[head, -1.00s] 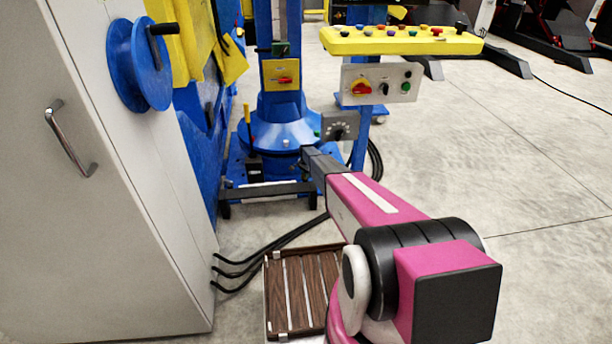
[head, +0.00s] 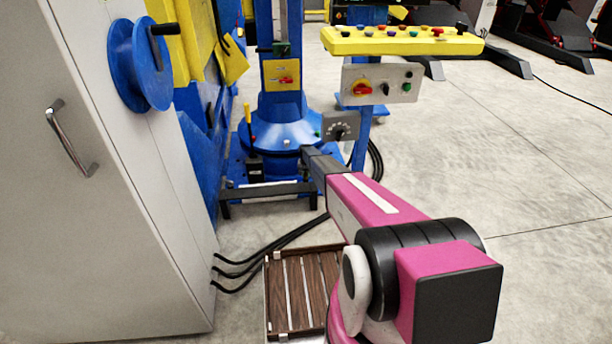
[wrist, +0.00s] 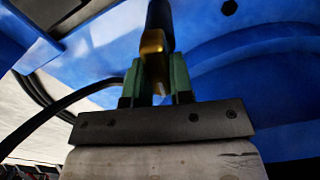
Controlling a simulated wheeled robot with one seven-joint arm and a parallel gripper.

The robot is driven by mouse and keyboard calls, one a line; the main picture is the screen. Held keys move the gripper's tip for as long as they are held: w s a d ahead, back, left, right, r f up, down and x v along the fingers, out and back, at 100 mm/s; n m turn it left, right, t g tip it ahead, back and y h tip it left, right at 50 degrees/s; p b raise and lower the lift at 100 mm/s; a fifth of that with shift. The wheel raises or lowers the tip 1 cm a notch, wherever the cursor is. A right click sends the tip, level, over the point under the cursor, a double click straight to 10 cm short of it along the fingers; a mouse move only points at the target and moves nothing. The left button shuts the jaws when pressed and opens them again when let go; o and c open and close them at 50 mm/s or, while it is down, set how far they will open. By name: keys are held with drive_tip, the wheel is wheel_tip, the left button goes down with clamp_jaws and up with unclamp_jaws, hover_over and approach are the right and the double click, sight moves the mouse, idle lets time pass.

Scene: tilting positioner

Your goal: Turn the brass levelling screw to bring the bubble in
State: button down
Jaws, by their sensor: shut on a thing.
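The brass levelling screw (wrist: 153,45) shows in the wrist view, below a dark shaft and close to the blue casting. My gripper (wrist: 158,73) is shut on the screw, with one green finger on each side of it. In the head view my arm reaches to the blue positioner base (head: 285,132), and its dark end is at the base's right front. The screw and my fingertips cannot be made out there. I cannot make out the bubble in either view.
A grey cabinet (head: 90,200) stands close on the left. A control box (head: 380,84) and a yellow button panel (head: 400,42) are at the back right. Black cables (head: 270,245) and a slatted wooden platform (head: 303,290) lie on the floor.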

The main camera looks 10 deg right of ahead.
sight(306, 174)
drive_tip(key=shift+n, duration=0.4)
drive_tip(key=c, duration=1)
unclamp_jaws()
drive_tip(key=shift+r, duration=0.1)
wheel_tip(306, 174, up, 11)
drive_tip(key=shift+s, duration=0.1)
drive_tip(key=s+r, duration=1)
drive_tip(key=s, duration=0.9)
drive_tip(key=s+r+n, duration=0.1)
drive_tip(key=s+r, duration=0.8)
drive_tip(key=s, duration=1)
drive_tip(key=s+r+n, duration=0.1)
drive_tip(key=s+r, duration=0.9)
drive_tip(key=s, duration=0.9)
drive_tip(key=shift+s+r, duration=0.35)
